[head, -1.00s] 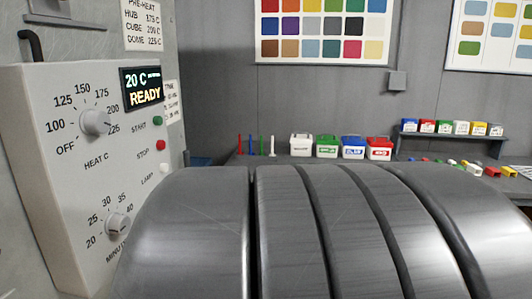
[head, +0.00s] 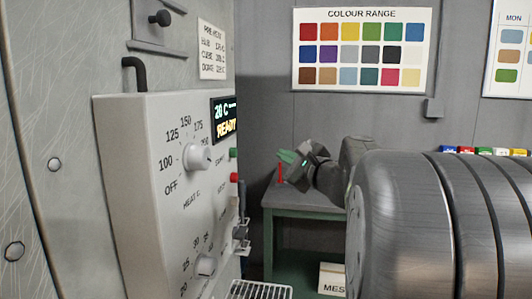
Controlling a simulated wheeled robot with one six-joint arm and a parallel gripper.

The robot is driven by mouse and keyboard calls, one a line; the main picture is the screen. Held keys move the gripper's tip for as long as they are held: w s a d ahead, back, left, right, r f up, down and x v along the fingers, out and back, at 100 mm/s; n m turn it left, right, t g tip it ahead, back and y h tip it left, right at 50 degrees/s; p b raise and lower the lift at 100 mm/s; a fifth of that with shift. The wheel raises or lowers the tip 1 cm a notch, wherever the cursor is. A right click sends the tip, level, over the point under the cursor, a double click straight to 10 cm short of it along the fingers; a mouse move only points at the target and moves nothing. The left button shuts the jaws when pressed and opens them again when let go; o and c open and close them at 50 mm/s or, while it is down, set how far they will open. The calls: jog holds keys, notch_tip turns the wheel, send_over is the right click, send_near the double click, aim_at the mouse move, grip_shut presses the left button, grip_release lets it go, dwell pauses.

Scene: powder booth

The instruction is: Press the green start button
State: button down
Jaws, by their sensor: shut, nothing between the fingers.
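The green start button (head: 233,153) is on the right side of the pale control box's front, below the lit READY display (head: 225,120). I see it at a steep angle. The red stop button (head: 234,177) sits just below it. The fingers are shut and empty. In the picture they are to the right of the start button, roughly level with it, with a visible gap. How far apart they are in depth is hard to tell.
The control box (head: 130,190) also has a heat dial (head: 199,157) and a lower dial (head: 206,265). Small fittings and a wire rack (head: 260,291) are below the buttons.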

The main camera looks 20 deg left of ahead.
aim_at(234, 153)
jog(key=s+a, duration=0.2)
jog(key=a, duration=0.6)
jog(key=shift+a, duration=0.3)
jog(key=shift+s+a, duration=0.1)
jog(key=shift+a, duration=0.05)
dwell(1.9)
jog(key=shift+a, duration=0.25)
jog(key=shift+s+a, duration=0.15)
jog(key=shift+a, duration=0.3)
dwell(0.6)
jog(key=shift+d, duration=0.15)
dwell(0.3)
jog(key=shift+w+d, duration=0.2)
jog(key=shift+d, duration=0.5)
